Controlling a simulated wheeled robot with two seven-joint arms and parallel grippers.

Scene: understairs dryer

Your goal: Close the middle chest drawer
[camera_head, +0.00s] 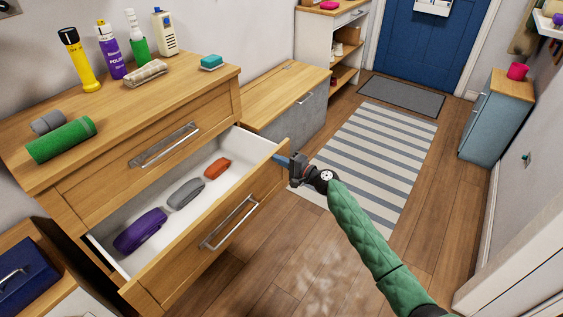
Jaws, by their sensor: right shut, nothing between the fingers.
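The wooden chest (75,188) stands at the left. Its middle drawer (216,232) is pulled well out, with its white inside showing and a metal bar handle (230,222) on the front. A purple item (140,232), a grey item (186,194) and an orange item (217,168) lie in it. The drawer above, with its own handle (165,145), is shut. My right gripper (280,161) is shut and empty, at the far right corner of the open drawer's front. I cannot tell whether it touches the wood. My left gripper is out of view.
Bottles, a yellow torch (80,60), a green roll (61,139) and other small things stand on the chest top. A low grey cabinet (297,118) is just beyond the drawer. The striped rug (372,160) and wood floor at the right are clear.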

